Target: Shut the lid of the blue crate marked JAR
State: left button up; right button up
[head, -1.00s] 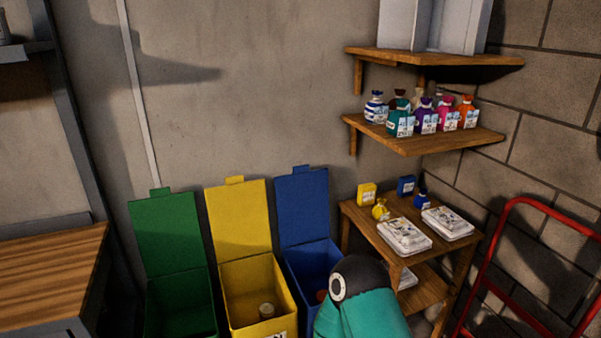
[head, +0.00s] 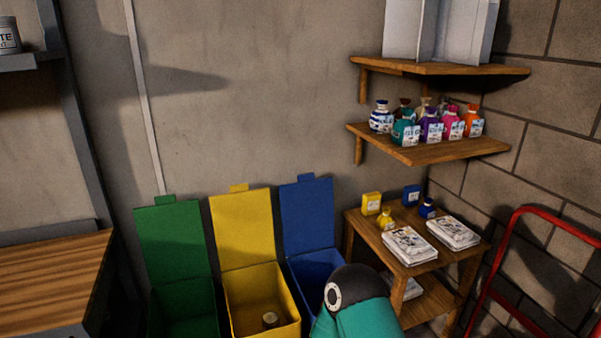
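The blue crate (head: 316,268) stands on the floor at the right end of a row of three crates. Its blue lid (head: 307,215) is open and stands upright against the wall, with a small tab at its top edge. My teal and black arm covers the crate's front and right side, so its marking and most of its inside are hidden. Neither of my grippers is in view.
A yellow crate (head: 284,312) with a small jar (head: 270,320) inside and a green crate (head: 184,300) stand to the left, lids open. A wooden stand (head: 359,222) with packets, a wall shelf (head: 425,152) with bottles and a red metal frame (head: 505,240) are at right. A wooden bench (head: 50,275) is at left.

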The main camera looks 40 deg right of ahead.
aim_at(307, 205)
jog(key=z, duration=1.35)
jog(key=i, duration=0.1)
jog(key=u, duration=2.85)
jog(key=k, duration=1.5)
jog(key=z, duration=3.25)
jog(key=k, duration=0.1)
jog(key=u, duration=1.65)
jog(key=i, duration=1.7)
jog(key=u, duration=0.05)
